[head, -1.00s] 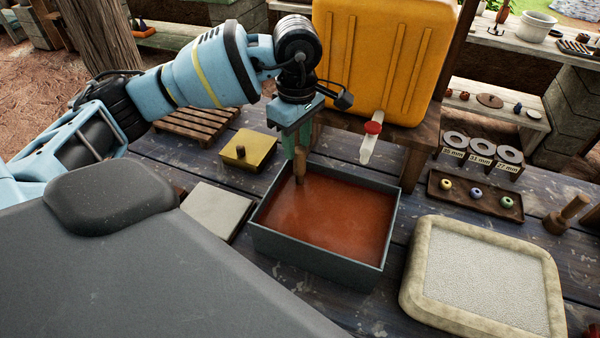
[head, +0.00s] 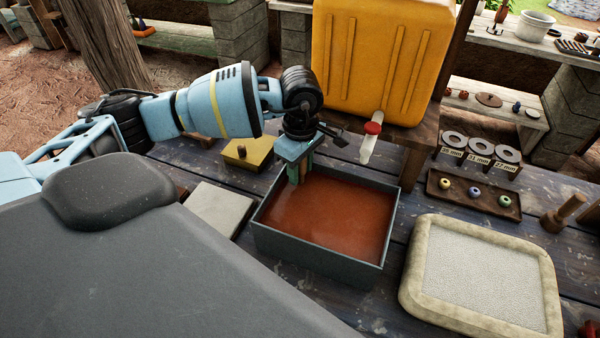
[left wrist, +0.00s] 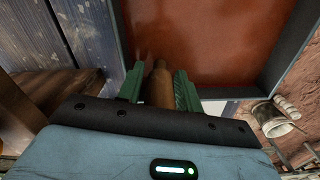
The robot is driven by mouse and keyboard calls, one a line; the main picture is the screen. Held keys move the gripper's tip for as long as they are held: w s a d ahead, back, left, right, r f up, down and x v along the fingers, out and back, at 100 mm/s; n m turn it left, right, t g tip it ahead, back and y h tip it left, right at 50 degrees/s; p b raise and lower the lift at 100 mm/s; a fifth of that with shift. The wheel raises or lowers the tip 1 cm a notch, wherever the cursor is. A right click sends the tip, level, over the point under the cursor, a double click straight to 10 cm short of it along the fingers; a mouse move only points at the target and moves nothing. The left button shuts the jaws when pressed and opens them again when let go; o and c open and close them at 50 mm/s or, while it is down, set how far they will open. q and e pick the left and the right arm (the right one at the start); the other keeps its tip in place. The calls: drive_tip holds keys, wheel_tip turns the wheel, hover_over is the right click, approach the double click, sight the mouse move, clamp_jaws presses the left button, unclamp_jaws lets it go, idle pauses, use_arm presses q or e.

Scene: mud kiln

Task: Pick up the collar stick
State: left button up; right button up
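My left gripper (head: 301,178) points down over that end of the tray. Its two green fingers are on either side of the stick, seen best in the left wrist view (left wrist: 159,80). They are very close to it; I cannot tell whether they press on it. The head view mostly hides the stick behind the fingers. My right gripper is not in view.
A yellow container (head: 385,60) with a red-capped spout (head: 371,136) stands behind the tray. A framed pale pad (head: 480,280) lies to the right. A small tray with beads (head: 475,207), a yellow lidded block (head: 246,152) and a grey slab (head: 218,208) are nearby.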

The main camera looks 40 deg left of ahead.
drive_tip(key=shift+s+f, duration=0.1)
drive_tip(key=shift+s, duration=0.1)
use_arm(q)
drive_tip(key=c, duration=0.7)
drive_tip(key=shift+c, duration=0.2)
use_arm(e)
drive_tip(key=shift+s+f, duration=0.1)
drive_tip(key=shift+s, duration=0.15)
use_arm(q)
drive_tip(key=shift+r, duration=0.1)
wheel_tip(320, 180, up, 10)
drive_tip(key=shift+f, duration=0.1)
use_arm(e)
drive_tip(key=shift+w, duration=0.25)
